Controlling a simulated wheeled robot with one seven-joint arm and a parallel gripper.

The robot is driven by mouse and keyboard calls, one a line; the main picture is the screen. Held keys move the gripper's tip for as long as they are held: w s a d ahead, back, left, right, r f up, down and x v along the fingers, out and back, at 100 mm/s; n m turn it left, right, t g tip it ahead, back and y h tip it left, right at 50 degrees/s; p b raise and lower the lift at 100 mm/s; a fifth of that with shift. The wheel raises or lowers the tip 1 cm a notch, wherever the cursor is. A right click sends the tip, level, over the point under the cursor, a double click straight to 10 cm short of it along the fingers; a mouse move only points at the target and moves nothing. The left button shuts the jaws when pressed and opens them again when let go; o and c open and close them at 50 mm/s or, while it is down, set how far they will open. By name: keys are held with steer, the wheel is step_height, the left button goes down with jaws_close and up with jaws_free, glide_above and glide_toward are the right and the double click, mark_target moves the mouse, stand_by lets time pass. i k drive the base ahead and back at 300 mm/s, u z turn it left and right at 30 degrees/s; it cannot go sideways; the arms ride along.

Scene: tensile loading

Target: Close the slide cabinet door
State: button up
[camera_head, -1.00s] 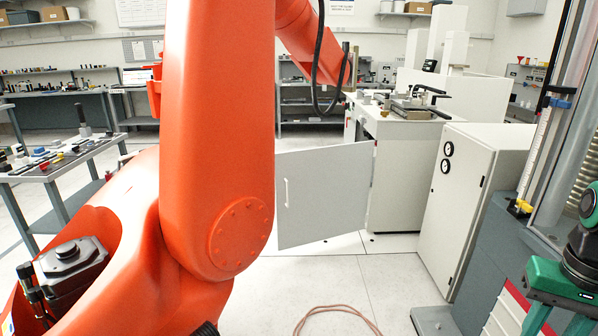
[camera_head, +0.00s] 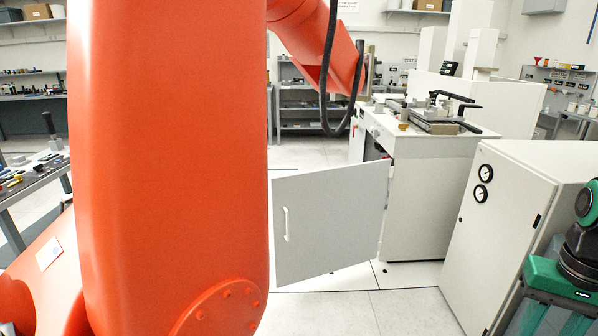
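The cabinet door (camera_head: 335,225) is a flat light-grey panel with a white vertical handle (camera_head: 286,224) near its left edge. It stands swung wide open, out to the left from the front corner of the white cabinet (camera_head: 425,200). A dark gap of the cabinet's inside shows just above the door's right end. My orange arm fills the left and middle of the picture and reaches back toward the cabinet top. My gripper is not clearly visible; the arm's far end is by the cabinet's left side, behind a black cable. The door's left edge is close to my arm in the picture.
A metal fixture with black handles (camera_head: 440,115) sits on the cabinet top. A white unit with two round gauges (camera_head: 520,215) stands right of the cabinet. A green and black device (camera_head: 570,265) is at the right edge. Floor (camera_head: 345,310) before the door is clear.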

mark_target(328, 221)
steer(key=i, duration=0.65)
steer(key=k, duration=1.1)
steer(key=z, duration=0.35)
steer(key=i, duration=1.1)
steer(key=u, duration=0.5)
steer(key=i, duration=0.55)
steer(key=u, duration=0.4)
